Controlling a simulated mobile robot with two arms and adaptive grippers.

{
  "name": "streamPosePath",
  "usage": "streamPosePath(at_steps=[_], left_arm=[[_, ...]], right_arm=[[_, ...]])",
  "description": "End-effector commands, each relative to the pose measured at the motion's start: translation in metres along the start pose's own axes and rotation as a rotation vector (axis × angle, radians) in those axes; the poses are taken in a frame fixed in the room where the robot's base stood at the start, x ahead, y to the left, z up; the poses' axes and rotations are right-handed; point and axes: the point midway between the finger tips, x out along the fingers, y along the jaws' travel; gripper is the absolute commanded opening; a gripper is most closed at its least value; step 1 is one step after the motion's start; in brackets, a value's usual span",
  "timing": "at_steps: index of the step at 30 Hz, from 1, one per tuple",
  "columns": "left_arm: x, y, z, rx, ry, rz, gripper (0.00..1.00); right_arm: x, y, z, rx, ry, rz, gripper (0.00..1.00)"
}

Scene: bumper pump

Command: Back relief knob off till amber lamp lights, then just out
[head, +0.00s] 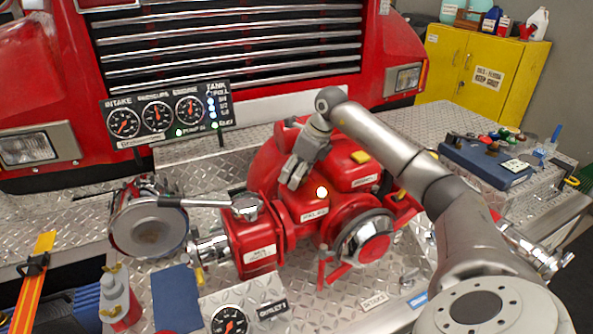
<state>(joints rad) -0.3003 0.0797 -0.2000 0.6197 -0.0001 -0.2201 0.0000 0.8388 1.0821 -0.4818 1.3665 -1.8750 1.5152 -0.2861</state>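My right gripper (291,179) points down at the top of the red pump (261,231), with its arm coming in from the right. Its fingers hide what is beneath them, so I cannot see the relief knob or whether the fingers hold it. A small round lamp (321,192) just right of the fingertips glows bright, pale with an amber edge. A white label (314,214) sits below the lamp; its print is too small to read surely. My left gripper is not in view.
A gauge panel (168,115) with intake, discharge, engine and tank readouts stands behind the pump. A blue case (484,161) with small items lies at right.

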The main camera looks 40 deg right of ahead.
Motion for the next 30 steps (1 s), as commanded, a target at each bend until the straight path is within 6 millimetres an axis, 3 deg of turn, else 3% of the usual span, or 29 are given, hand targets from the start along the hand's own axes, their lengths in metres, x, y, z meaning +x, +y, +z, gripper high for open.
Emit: streamPosePath(at_steps=[6, 15, 16, 21, 30], left_arm=[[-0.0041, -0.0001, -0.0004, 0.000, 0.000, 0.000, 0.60], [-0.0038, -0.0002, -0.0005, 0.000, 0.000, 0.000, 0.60], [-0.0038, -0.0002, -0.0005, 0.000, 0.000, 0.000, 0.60], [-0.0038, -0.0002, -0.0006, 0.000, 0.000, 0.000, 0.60], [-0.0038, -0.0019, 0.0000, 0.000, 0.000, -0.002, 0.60]], right_arm=[[-0.0010, -0.0010, 0.0004, -0.094, -0.002, 0.039, 0.35], [-0.0005, -0.0008, 0.0004, -0.103, -0.002, 0.041, 0.35], [-0.0005, -0.0008, 0.0005, -0.102, -0.003, 0.041, 0.60], [-0.0005, -0.0007, 0.0004, -0.102, -0.002, 0.041, 0.80], [-0.0007, -0.0005, 0.0003, -0.102, -0.002, 0.041, 0.80]])
